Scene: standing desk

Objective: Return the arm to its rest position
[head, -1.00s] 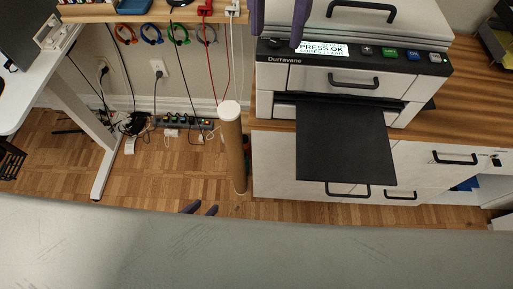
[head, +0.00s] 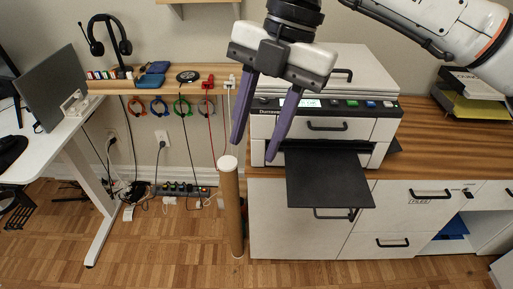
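My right arm (head: 425,30) comes in from the upper right. My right gripper (head: 253,151) points down with its two purple fingers spread and nothing between them. In the picture it overlaps the left front of the printer (head: 350,128), and its fingertips appear above and to the right of the white-capped cardboard tube (head: 231,210). I cannot tell how far it is from either. My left gripper is not in view.
The printer's black tray (head: 328,178) sticks out over the white drawer cabinet (head: 300,230). A white desk with a monitor (head: 50,88) stands at the left. A headset (head: 108,45) and colored cables hang by a wooden shelf. The wooden floor (head: 165,245) in front is clear.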

